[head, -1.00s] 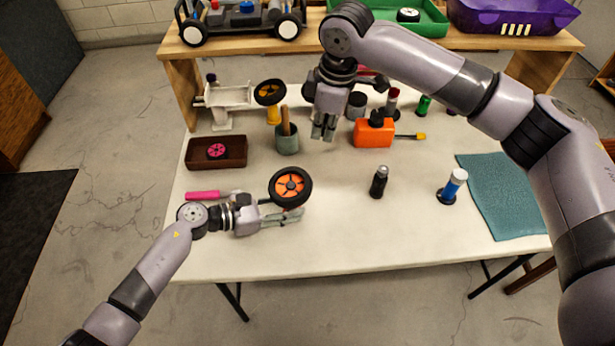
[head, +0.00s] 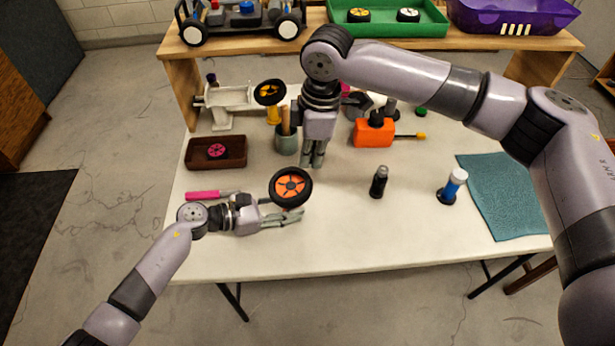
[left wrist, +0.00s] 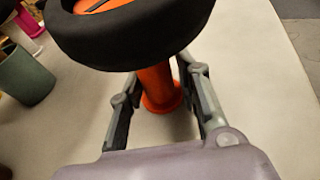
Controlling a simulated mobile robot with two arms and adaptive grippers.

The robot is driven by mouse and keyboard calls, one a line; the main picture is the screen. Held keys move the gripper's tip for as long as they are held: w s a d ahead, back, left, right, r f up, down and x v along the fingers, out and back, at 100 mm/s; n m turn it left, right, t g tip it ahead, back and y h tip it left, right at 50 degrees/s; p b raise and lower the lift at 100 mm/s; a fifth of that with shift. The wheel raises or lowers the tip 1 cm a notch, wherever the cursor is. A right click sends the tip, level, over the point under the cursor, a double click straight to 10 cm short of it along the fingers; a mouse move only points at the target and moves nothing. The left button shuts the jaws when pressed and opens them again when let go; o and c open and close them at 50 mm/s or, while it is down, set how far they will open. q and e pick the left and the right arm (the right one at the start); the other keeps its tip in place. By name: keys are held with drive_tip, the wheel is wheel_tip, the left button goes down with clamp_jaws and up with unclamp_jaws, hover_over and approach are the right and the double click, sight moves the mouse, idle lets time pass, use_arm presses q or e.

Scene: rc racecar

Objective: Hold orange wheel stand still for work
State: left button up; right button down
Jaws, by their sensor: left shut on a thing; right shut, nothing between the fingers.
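The orange wheel (head: 291,187), with a black tyre and orange spokes, sits on top of its stand near the table's left front. In the left wrist view the orange stand (left wrist: 158,90) is upright under the tyre (left wrist: 130,35), between my left gripper's fingers. My left gripper (head: 284,218) is shut on the stand, low near the table. The wheel hides the stand in the head view. My right gripper (head: 312,155) is shut and empty, pointing down behind and slightly right of the wheel, above the table.
A green cup (head: 286,141) with a wooden handle stands just left of my right gripper. A brown tray (head: 215,152), pink-handled tool (head: 203,194), orange can (head: 373,133), black bottle (head: 379,182) and blue bottle (head: 452,187) surround the middle. The front right table is clear.

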use_arm(q)
drive_tip(key=shift+f, duration=0.1)
use_arm(e)
drive_tip(key=shift+a+f, duration=0.2)
drive_tip(key=shift+f, duration=1.75)
drive_tip(key=shift+f, duration=1.35)
drive_tip(key=d, duration=0.1)
drive_tip(key=d+r, duration=0.1)
drive_tip(key=d, duration=0.1)
drive_tip(key=shift+r, duration=0.1)
approach(308, 180)
drive_tip(key=d+r, duration=0.3)
drive_tip(key=r, duration=0.1)
drive_tip(key=shift+d+r, duration=0.1)
drive_tip(key=shift+d, duration=0.15)
